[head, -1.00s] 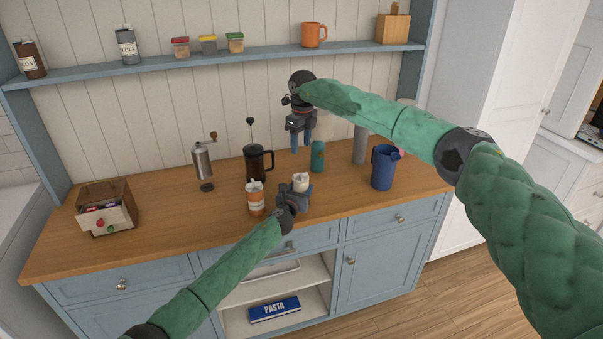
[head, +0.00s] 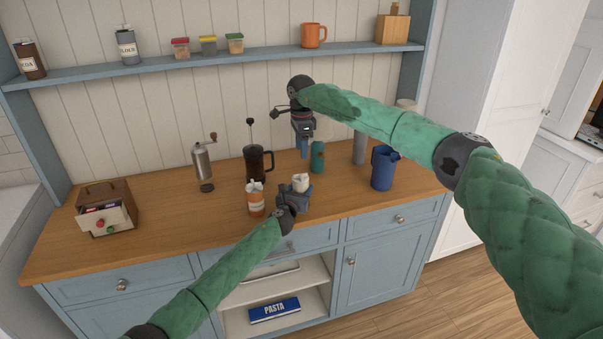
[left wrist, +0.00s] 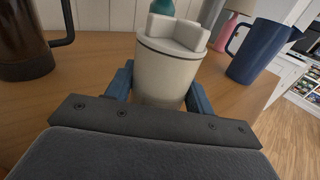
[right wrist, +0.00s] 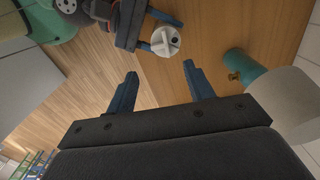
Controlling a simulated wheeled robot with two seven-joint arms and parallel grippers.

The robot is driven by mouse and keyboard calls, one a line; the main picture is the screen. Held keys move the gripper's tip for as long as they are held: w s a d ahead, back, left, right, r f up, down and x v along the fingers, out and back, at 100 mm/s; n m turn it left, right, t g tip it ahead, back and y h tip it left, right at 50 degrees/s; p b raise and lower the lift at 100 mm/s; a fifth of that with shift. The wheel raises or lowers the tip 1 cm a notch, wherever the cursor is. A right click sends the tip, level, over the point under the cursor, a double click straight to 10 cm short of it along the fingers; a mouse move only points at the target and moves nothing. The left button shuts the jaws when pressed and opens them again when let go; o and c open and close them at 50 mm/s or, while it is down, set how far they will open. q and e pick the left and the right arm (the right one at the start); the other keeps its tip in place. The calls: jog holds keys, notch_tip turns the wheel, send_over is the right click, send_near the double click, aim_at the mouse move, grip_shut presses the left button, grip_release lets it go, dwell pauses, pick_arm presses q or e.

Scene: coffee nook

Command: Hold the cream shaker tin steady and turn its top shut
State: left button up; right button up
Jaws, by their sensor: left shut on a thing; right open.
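The cream shaker tin (head: 300,184) stands upright on the wooden counter near its front edge. Its ridged top (left wrist: 175,32) sits on the body, with a thin dark line between them in the left wrist view. My left gripper (head: 293,195) is shut around the tin's body from the front; its blue fingers (left wrist: 160,88) lie on both sides. My right gripper (head: 304,150) is open and empty, in the air above and behind the tin, pointing down. In the right wrist view the tin's top (right wrist: 165,41) lies beyond the open fingers (right wrist: 160,85).
An orange-and-white bottle (head: 256,200) stands close left of the tin. A French press (head: 257,164) is behind it, a teal bottle (head: 317,157) behind right, and a blue pitcher (head: 383,168) to the right. A hand grinder (head: 203,166) stands further left.

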aim_at(302, 176)
notch_tip(302, 176, down, 10)
jog(key=shift+f, duration=0.2)
dwell(0.3)
jog(key=c, duration=1)
